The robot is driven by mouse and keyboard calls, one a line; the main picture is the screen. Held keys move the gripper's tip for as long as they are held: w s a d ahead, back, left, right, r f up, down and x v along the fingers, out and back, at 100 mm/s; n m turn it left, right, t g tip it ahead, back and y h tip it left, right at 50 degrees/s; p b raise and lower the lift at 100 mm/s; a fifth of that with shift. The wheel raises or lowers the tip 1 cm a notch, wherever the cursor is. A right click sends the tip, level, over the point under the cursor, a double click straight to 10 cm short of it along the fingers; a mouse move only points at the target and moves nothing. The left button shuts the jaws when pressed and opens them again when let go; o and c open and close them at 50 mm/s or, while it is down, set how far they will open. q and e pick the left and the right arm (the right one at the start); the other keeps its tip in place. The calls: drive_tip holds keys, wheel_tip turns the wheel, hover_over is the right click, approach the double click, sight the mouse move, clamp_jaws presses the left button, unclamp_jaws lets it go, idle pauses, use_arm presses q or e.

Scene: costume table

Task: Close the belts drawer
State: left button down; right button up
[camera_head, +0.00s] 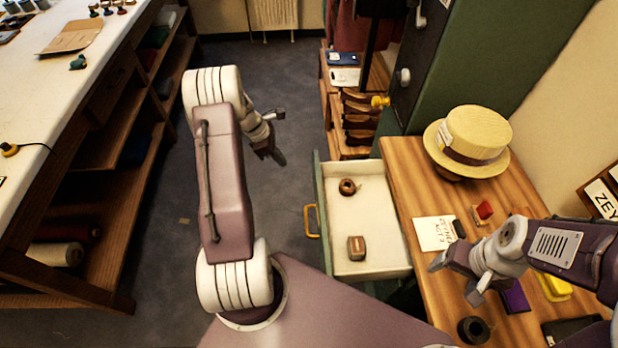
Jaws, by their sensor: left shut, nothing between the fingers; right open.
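The drawer (376,218) is pulled well out from the left side of the wooden desk. It has a pale inside, a green front and a yellow handle (312,222). A coiled brown item (347,187), perhaps a belt, and a small brown block (356,246) lie in it. No label on its front can be read. My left gripper (279,136) is shut and empty over the floor, beyond and left of the drawer, apart from it. My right gripper (455,283) is open and empty above the desk, right of the drawer.
The desk (405,178) holds a straw hat (468,140), a note card (434,233), a red-topped stamp (483,211) and a dark roll (473,330). A white-topped workbench (60,95) stands left. Bare floor (293,182) lies left of the drawer.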

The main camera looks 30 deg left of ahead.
use_arm(q)
drive_tip(key=w+d+f, duration=0.4)
drive_tip(key=d+f, duration=0.3)
drive_tip(key=f, duration=0.2)
drive_tip(key=shift+w, duration=0.2)
drive_tip(key=shift+d, duration=0.25)
